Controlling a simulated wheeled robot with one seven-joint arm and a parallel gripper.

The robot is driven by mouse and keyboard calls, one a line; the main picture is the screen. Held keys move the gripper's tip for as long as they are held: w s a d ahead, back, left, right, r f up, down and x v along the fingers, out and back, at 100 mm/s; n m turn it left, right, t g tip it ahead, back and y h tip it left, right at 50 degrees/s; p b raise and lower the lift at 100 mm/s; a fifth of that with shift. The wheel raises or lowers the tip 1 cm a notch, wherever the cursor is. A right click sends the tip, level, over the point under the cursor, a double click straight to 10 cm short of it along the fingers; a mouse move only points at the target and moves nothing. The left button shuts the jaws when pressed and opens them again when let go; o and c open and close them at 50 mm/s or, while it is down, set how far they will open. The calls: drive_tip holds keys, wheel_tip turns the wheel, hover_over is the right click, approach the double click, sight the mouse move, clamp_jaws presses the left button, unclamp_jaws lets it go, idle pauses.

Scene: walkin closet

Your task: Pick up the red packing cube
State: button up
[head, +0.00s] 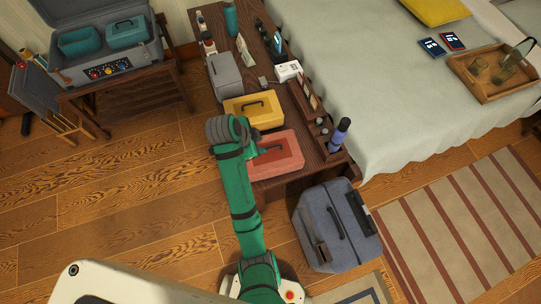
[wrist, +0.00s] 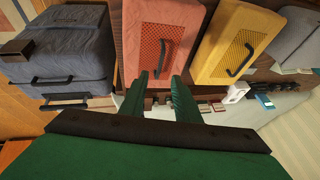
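The red packing cube (head: 284,160) lies on the near end of the dark wooden bench, with a mesh panel and a dark handle on top. My arm covers its left part in the head view. In the wrist view the red packing cube (wrist: 148,22) is straight ahead, its handle (wrist: 165,55) just beyond my fingertips. My gripper (wrist: 160,78) is open, with a clear gap between its two green fingers and nothing held. Whether the fingers touch the cube cannot be told.
A yellow packing cube (head: 254,111) sits right behind the red one, and a grey one (head: 223,76) farther back. A wooden tray with bottles (head: 340,132) runs along the bench's right side. A blue-grey bag (head: 335,228) stands on the floor in front. The bed (head: 370,90) is to the right.

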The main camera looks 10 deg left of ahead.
sight(269, 148)
drive_tip(key=shift+m, duration=0.3)
drive_tip(key=x, duration=0.9)
drive_tip(key=shift+w+d+f, duration=0.2)
drive_tip(key=shift+w+f, duration=0.05)
clamp_jaws()
drive_tip(key=shift+r, duration=0.1)
idle(1.0)
